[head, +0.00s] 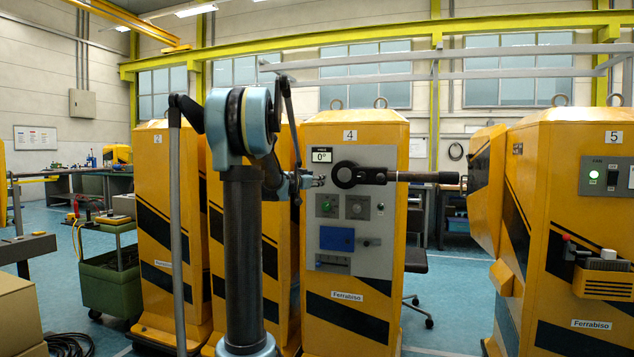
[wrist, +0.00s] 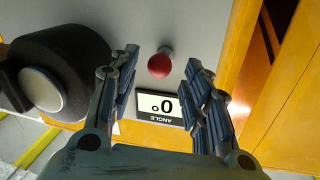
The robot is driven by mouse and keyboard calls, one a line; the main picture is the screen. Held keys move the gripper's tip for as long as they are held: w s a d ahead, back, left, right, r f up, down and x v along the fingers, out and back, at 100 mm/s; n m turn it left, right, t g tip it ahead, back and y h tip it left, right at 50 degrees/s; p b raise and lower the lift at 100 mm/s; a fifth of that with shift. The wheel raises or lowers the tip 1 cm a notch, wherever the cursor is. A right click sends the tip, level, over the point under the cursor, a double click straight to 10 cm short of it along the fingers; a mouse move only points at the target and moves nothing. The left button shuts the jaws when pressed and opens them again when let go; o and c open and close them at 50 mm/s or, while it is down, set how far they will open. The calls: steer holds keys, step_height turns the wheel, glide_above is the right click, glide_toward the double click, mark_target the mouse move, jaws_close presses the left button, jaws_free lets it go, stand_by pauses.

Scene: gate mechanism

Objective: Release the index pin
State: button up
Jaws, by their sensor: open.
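The index pin appears to be the red ball knob (wrist: 159,66) on a short metal stem, standing out from the grey panel in the wrist view. My gripper (wrist: 163,62) is open, with one finger on each side of the knob in the picture. No contact shows, and I cannot tell the depth between them. In the head view my gripper (head: 308,181) is at the panel's upper left, just left of the black round hub (head: 344,175). The knob cannot be made out there. A dark bar (head: 415,177) runs level from the hub to the right.
The angle display (head: 321,156) reads 0° and also shows upside down in the wrist view (wrist: 160,106). The hub (wrist: 65,72) is close beside one finger there. Below it the grey panel (head: 378,258) carries small knobs and a blue plate (head: 337,239). Yellow cabinet 5 (head: 555,230) stands right.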

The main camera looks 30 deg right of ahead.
steer(key=shift+x, duration=2.05)
jaws_close()
